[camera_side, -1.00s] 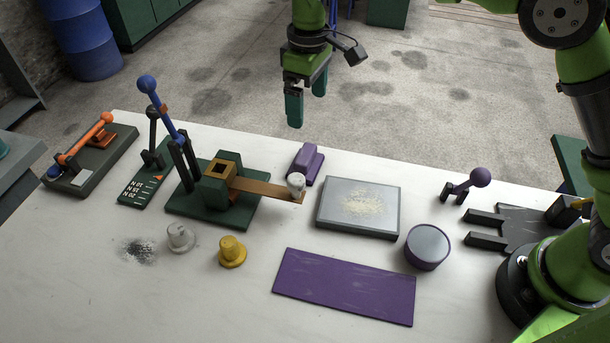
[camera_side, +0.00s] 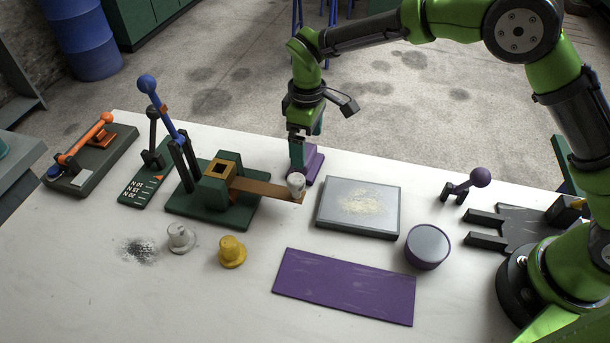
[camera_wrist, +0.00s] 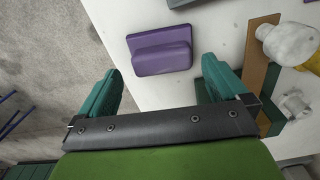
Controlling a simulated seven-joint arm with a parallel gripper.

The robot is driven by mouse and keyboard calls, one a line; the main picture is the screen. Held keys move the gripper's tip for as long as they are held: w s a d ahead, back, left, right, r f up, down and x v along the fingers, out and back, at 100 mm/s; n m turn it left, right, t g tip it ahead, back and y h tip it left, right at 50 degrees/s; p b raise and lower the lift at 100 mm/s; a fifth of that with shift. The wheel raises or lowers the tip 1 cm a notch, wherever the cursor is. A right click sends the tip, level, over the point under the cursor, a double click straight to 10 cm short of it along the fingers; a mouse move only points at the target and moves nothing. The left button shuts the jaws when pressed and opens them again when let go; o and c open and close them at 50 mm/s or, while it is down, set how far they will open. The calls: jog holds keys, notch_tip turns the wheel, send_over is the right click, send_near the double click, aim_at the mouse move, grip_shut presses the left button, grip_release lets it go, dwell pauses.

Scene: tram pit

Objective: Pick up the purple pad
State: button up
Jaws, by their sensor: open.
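The purple pad (camera_side: 314,163), a small base with a raised ridge on top, sits near the far edge of the white table. In the wrist view the pad (camera_wrist: 160,52) lies ahead of my gripper, between the lines of the two fingers. My gripper (camera_side: 306,150) is low at the pad, its green fingers pointing down and hiding part of it in the side view. In the wrist view my gripper (camera_wrist: 161,76) is open with nothing between its fingers. I cannot tell whether a finger touches the pad.
A brown plank (camera_side: 262,189) with a pale knob (camera_side: 296,182) on its end lies close to the pad. A grey plate (camera_side: 345,220) with crumbs is to the right. A flat purple mat (camera_side: 345,286) and a purple round tub (camera_side: 427,248) are nearer the front.

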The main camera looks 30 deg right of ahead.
notch_tip(320, 180, down, 5)
jog(key=shift+a+r, duration=0.15)
jog(key=shift+r, duration=0.05)
jog(key=shift+c, duration=0.2)
jog(key=c, duration=0.8)
jog(key=shift+r, duration=0.15)
jog(key=shift+r, duration=0.55)
notch_tip(320, 180, up, 3)
jog(key=shift+f, duration=0.15)
jog(key=s+d, duration=0.2)
jog(key=s, duration=0.3)
jog(key=s+d, duration=0.2)
jog(key=s, duration=0.2)
jog(key=s+d+r, duration=0.1)
jog(key=s+d, duration=0.1)
jog(key=s, duration=0.3)
jog(key=shift+s+d, duration=0.3)
